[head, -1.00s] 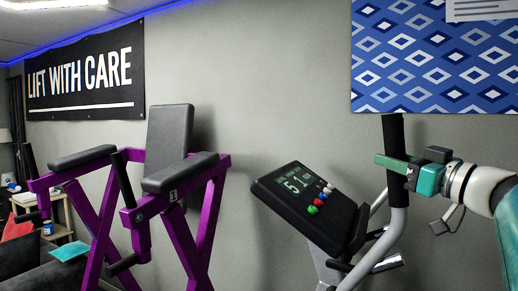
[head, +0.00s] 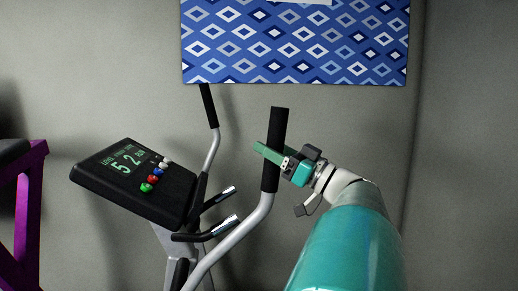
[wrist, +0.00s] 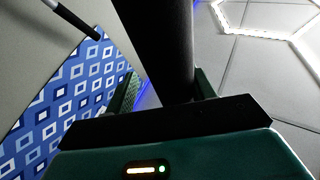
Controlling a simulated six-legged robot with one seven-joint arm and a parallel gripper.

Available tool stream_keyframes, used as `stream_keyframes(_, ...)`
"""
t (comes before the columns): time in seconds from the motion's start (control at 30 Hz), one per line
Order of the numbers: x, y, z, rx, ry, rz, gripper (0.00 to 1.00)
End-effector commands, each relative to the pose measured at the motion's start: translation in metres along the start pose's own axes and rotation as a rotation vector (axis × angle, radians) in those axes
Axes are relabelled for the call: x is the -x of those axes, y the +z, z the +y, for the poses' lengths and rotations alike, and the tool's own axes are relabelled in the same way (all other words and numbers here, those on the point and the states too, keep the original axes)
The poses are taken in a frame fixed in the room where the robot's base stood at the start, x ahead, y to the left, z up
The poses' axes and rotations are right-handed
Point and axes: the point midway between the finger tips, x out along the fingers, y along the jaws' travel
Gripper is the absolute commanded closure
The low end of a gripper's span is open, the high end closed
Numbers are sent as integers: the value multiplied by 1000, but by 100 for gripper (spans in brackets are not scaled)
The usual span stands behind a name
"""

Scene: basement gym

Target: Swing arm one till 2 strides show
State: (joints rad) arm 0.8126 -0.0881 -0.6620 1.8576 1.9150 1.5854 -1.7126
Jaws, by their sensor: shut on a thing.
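An elliptical machine stands against the wall in the head view. Its near swing arm (head: 278,125) has a black foam grip on a bent silver tube. My gripper (head: 274,156) is shut around that black grip. In the wrist view the dark grip (wrist: 165,45) runs between the two green fingers of my gripper (wrist: 160,90). The far swing arm (head: 208,105) leans up to the left, untouched. The tilted black console (head: 135,180) shows a green 5 and a green 2; the small labels above them are too small to read surely. No arm number is readable.
Short fixed handles (head: 218,225) jut out between the swing arms. A purple frame (head: 28,210) stands at the left edge. A blue patterned panel (head: 300,45) hangs on the wall behind.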

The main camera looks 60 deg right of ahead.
Motion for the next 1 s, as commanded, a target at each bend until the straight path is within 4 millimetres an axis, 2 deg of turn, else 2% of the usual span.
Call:
stream_keyframes(0.33, 0, 2, -1, -2, -2, -4, 51)
stream_keyframes(0.47, 9, 2, 0, -2, 1, -4, 51)
stream_keyframes(0.57, 24, 2, 0, -2, 2, -3, 51)
stream_keyframes(1.0, 116, 2, 3, -5, 5, -5, 51)
